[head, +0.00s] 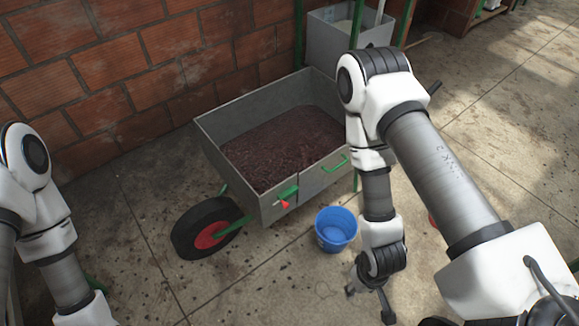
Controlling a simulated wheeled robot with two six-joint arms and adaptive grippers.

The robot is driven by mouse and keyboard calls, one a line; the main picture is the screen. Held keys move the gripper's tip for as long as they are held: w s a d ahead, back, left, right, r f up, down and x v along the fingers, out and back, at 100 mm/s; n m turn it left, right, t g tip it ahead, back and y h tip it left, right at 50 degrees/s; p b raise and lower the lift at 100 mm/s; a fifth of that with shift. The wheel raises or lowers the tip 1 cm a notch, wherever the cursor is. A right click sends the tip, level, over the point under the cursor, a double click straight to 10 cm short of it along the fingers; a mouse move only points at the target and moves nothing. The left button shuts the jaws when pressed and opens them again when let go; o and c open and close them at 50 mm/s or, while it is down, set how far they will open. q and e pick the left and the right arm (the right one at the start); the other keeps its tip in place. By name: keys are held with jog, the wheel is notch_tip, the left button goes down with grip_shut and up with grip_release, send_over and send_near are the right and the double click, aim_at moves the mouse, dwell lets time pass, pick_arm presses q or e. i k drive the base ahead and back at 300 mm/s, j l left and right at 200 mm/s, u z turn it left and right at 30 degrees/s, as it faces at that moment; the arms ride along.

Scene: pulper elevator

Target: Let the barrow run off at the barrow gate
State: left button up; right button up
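The barrow (308,190) is a grey metal box on a green frame, with a black wheel (190,226) with a red hub at its left end. Dark reddish-brown pulp (275,150) lies in it. On its near side are a green latch with a red tip (284,203) and a green handle (336,163); the gate panel looks shut. A blue bucket (336,232) stands on the floor by the near side. My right gripper (369,303) points down, open and empty, right of and nearer than the bucket. My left arm is at the left edge; its gripper is out of frame.
A brick wall (130,60) runs behind the barrow. A grey bin (325,42) with green posts stands at the back. A small red thing (433,220) is partly hidden behind my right arm. The concrete floor (230,295) in front is clear.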

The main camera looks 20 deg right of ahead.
aim_at(312, 180)
jog(key=k+l+z, duration=0.1)
jog(key=l+z, duration=0.25)
jog(key=k+l+z, duration=0.1)
jog(key=l+z, duration=0.6)
jog(key=k+j, duration=0.05)
jog(key=j, duration=0.05)
